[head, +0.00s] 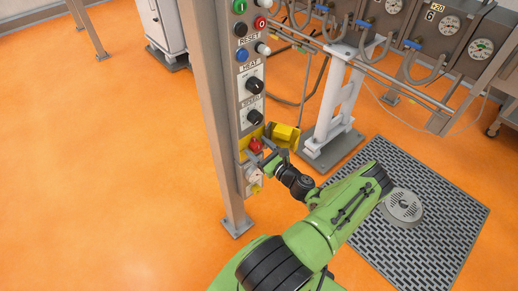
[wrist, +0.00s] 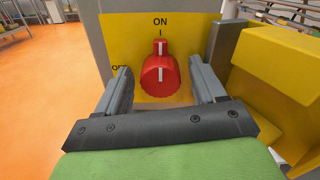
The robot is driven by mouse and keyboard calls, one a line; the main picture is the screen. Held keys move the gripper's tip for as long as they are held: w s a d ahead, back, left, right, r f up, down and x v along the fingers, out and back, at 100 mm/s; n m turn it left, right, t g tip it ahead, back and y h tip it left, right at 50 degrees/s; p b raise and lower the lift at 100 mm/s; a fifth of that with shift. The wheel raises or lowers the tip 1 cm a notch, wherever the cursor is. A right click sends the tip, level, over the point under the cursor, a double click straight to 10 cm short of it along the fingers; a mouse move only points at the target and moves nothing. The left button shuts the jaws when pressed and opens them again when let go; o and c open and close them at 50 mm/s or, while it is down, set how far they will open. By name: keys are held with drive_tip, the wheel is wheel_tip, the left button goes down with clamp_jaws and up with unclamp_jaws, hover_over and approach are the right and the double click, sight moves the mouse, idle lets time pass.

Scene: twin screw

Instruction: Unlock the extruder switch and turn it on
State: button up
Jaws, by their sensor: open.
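The red extruder switch (wrist: 160,76) sits on a yellow plate (wrist: 120,30) marked ON at the top, with an OFF label partly hidden at the left. Its white pointer line stands upright, toward ON. In the head view the red switch (head: 255,145) is low on the grey control column. My gripper (wrist: 159,72) faces the plate with its fingers open, one on each side of the switch, with gaps visible on both sides. A yellow cover (wrist: 275,95) stands swung open at the right, close to the right finger; it also shows in the head view (head: 285,134).
The control column (head: 217,120) carries black HEAT (head: 254,85) and SPEED (head: 254,117) knobs and several buttons above the switch. A white socket (head: 253,178) is below it. Gauges and pipes stand behind at the right.

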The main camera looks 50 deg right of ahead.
drive_tip(key=p+v, duration=0.1)
drive_tip(key=v, duration=1.4)
drive_tip(key=shift+s+p, duration=0.35)
drive_tip(key=shift+s, duration=0.05)
drive_tip(key=w+a+r+n+g+y+p, duration=0.2)
drive_tip(key=w+a+r+n+g+y, duration=0.4)
drive_tip(key=a+r+n, duration=0.45)
drive_tip(key=w+a+r+n+g+y+p, duration=0.1)
drive_tip(key=w+a+r+n+g+y, duration=0.2)
drive_tip(key=w+a+r+n+g, duration=0.7)
drive_tip(key=s+a+r+n+t+h+p, duration=0.1)
drive_tip(key=s+a+r+n+t+h, duration=0.1)
drive_tip(key=s+a+r+n, duration=0.3)
drive_tip(key=s+a+r+n+t+h+p, duration=0.2)
drive_tip(key=s+a+r+n+h, duration=0.1)
drive_tip(key=s+a+r+n, duration=0.3)
wheel_tip(320, 180, up, 5)
drive_tip(key=s+n, duration=0.2)
drive_tip(key=n, duration=0.3)
drive_tip(key=shift+s+f, duration=0.15)
drive_tip(key=shift+s, duration=0.1)
